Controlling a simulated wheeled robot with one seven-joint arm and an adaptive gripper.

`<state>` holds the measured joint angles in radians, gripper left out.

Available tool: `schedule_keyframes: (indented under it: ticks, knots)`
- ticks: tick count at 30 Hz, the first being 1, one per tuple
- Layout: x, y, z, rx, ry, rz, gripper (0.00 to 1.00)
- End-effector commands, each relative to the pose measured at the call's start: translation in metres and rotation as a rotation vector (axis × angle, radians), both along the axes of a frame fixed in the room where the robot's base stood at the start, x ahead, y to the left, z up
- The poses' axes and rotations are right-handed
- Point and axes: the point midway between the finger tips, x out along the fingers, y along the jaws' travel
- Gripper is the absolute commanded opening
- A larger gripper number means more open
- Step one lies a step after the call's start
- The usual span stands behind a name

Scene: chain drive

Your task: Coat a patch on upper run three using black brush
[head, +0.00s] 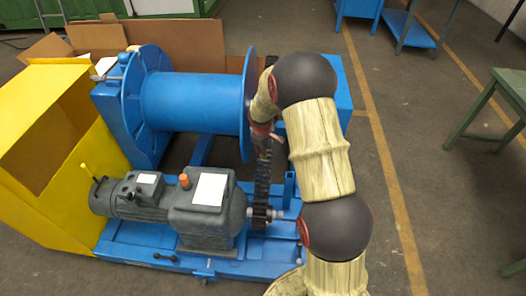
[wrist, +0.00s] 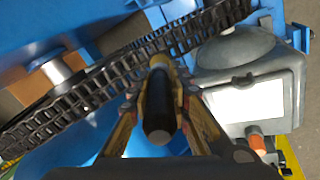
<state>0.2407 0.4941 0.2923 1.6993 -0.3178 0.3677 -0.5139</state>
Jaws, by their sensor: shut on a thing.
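My gripper (wrist: 160,92) is shut on the black brush (wrist: 159,115), whose dark rounded handle end points toward the wrist camera. The brush's bristle end is hidden behind the handle and fingers. The dark chain (wrist: 62,112) runs diagonally behind the fingers in the wrist view, with several strands side by side. In the head view the chain (head: 263,180) runs steeply between the drum flange and the small motor sprocket (head: 260,214). My gripper (head: 263,135) is by the chain's upper part there. I cannot tell whether the bristles touch the chain, nor which run is number three.
The blue drum (head: 192,103) and its flange stand left of my gripper. The grey motor (head: 205,213) sits below on the blue base frame (head: 140,250). A yellow box (head: 50,160) stands at left, a green table (head: 505,95) at right.

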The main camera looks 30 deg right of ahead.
Motion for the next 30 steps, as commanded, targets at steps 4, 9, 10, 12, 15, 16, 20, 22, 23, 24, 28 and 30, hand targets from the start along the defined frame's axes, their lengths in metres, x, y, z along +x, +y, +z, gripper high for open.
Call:
schedule_keyframes:
  ticks: [4,9,10,12,15,16,20,22,23,24,28,30]
  knots:
    - [0.004,-0.004,-0.006,-0.001,-0.001,0.004,0.0]
    - [0.013,-0.01,-0.02,0.0,-0.002,0.002,0.0]
    - [0.015,-0.011,-0.022,0.0,-0.002,0.002,0.0]
    - [0.018,-0.013,-0.028,0.0,-0.002,0.001,0.0]
    - [0.023,-0.016,-0.035,0.0,-0.002,0.001,0.0]
    - [0.024,-0.017,-0.036,0.0,-0.002,0.001,0.0]
    - [0.028,-0.02,-0.042,0.0,-0.002,0.001,0.0]
    - [0.03,-0.021,-0.044,0.0,-0.002,0.002,0.0]
    - [0.03,-0.021,-0.044,0.0,-0.002,0.002,0.0]
    - [0.031,-0.022,-0.045,0.0,-0.002,0.002,0.0]
    - [0.031,-0.022,-0.045,0.0,-0.002,0.002,0.0]
    - [0.031,-0.022,-0.045,0.0,-0.002,0.002,0.0]
